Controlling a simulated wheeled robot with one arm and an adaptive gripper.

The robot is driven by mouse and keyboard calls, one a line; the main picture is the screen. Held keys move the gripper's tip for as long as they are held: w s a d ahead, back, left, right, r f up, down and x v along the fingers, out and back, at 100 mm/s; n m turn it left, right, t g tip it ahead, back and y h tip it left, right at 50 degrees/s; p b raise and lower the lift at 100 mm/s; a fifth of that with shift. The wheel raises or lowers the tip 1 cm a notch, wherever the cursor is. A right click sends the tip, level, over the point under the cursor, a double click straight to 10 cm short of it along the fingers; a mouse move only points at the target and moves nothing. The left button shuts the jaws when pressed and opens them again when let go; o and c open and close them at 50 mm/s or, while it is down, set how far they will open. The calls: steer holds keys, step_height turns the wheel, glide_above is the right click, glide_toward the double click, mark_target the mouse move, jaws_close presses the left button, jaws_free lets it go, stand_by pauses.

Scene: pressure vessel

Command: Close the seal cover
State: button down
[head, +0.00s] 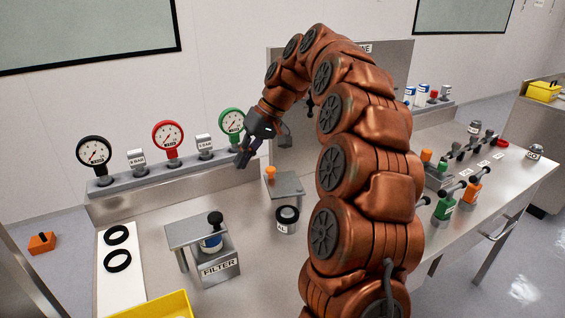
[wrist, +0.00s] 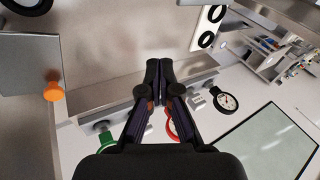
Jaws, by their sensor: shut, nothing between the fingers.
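No part is legibly marked as the seal cover. A grey plate with an orange knob (head: 270,172) stands behind a small metal canister (head: 286,227) topped by a black ring (head: 288,213). The orange knob also shows in the wrist view (wrist: 53,92), at the left, beside the grey plate (wrist: 28,62). Nearer the front, a FILTER housing (head: 219,270) has a flat grey plate (head: 190,232) with a black knob (head: 215,218). My gripper (head: 243,160) is shut and empty, in the air left of and above the orange knob. Its fingertips meet in the wrist view (wrist: 159,66).
Black, red (head: 168,138) and green (head: 231,121) gauges stand along the back ledge. Two loose black rings (head: 116,235) lie on a white strip. A yellow bin (head: 155,306) is at the front. Green and orange bottles (head: 445,205) stand right of my arm. The bench's middle-left is mostly clear.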

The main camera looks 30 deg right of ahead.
steer(key=w+d+f+m+t+h, duration=0.1)
steer(key=w+d+f+t, duration=0.1)
steer(key=d, duration=1.1)
steer(key=w+d+f+t, duration=0.1)
steer(key=w+d+f, duration=0.15)
steer(key=d, duration=0.95)
steer(key=p, duration=0.1)
glide_above(282, 176)
steer(key=d, duration=0.4)
steer(key=shift+m, duration=0.3)
steer(key=f, duration=0.7)
steer(key=shift+s+a+f, duration=0.1)
steer(key=shift+s+a, duration=0.05)
steer(key=shift+s, duration=0.1)
steer(key=shift+w+a+f+p, duration=0.15)
steer(key=shift+a+p, duration=0.15)
steer(key=shift+a, duration=0.55)
steer(key=shift+w+a+f+p, duration=0.15)
steer(key=shift+a+p, duration=0.15)
steer(key=shift+a, duration=0.6)
steer(key=shift+a+f+b, duration=0.1)
steer(key=shift+a+b, duration=0.05)
steer(key=shift+b, duration=0.15)
